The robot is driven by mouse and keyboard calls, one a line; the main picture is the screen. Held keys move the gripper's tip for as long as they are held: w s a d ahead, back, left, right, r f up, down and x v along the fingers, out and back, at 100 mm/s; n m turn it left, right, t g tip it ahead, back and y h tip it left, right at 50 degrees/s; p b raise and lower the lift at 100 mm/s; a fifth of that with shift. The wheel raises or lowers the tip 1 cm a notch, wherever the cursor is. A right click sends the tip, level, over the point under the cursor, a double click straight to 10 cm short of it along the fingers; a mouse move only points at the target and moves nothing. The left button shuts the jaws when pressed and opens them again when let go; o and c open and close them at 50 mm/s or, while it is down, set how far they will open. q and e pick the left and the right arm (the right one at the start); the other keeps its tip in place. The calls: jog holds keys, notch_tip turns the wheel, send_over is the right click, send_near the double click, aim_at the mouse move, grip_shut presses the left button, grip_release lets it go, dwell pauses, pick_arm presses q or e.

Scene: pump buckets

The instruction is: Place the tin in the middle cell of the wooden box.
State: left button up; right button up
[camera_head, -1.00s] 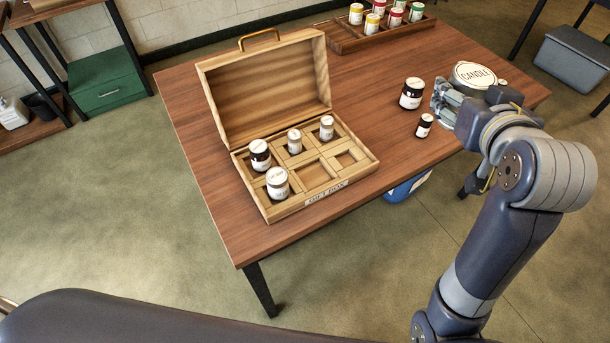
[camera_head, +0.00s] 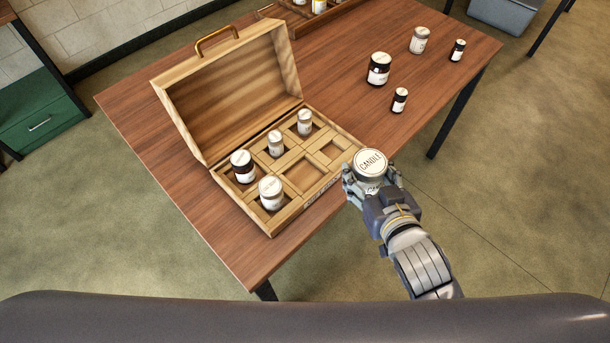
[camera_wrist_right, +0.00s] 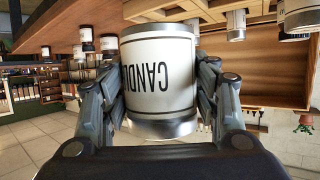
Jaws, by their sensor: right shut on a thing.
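The tin (camera_head: 370,164), white with a "CANDLE" label and metal rims, is held in my right gripper (camera_head: 366,183), just off the front right corner of the wooden box. The right wrist view shows the tin (camera_wrist_right: 160,85) between both fingers. The open wooden box (camera_head: 256,223) has two rows of three cells. The back row holds a dark jar (camera_head: 243,170) and two small white-labelled jars (camera_head: 276,145) (camera_head: 305,123). The front left cell holds a white jar (camera_head: 271,195). The front middle cell (camera_head: 304,176) and front right cell (camera_head: 330,152) are empty. My left gripper is out of view.
Several jars stand on the table right of the box: a dark jar (camera_head: 378,70), a small dark one (camera_head: 399,100), a white one (camera_head: 419,40) and another dark one (camera_head: 457,50). The box's raised lid (camera_head: 230,90) stands behind the cells.

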jog(key=s+a+f+n+y, duration=0.1)
jog(key=s+a+f, duration=0.2)
jog(key=s+f, duration=0.1)
jog(key=w+a+p, duration=0.1)
jog(key=w+a, duration=0.2)
jog(key=w, duration=0.1)
jog(key=w+a, duration=0.3)
jog(key=w, duration=0.1)
jog(key=w+a+f+p, duration=0.1)
jog(key=w+a, duration=0.2)
jog(key=w, duration=0.1)
jog(key=shift+a+p, duration=0.35)
jog(key=shift+a, duration=0.05)
notch_tip(320, 180, down, 4)
jog(key=shift+r, duration=0.25)
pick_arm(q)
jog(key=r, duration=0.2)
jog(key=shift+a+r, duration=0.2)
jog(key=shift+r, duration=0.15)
pick_arm(e)
jog(key=shift+f+y, duration=0.1)
jog(key=shift+y, duration=0.2)
jog(key=shift+f, duration=0.1)
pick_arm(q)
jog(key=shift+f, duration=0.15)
pick_arm(e)
jog(key=o, duration=0.9)
jog(key=shift+s, duration=0.1)
jog(key=shift+o, duration=0.2)
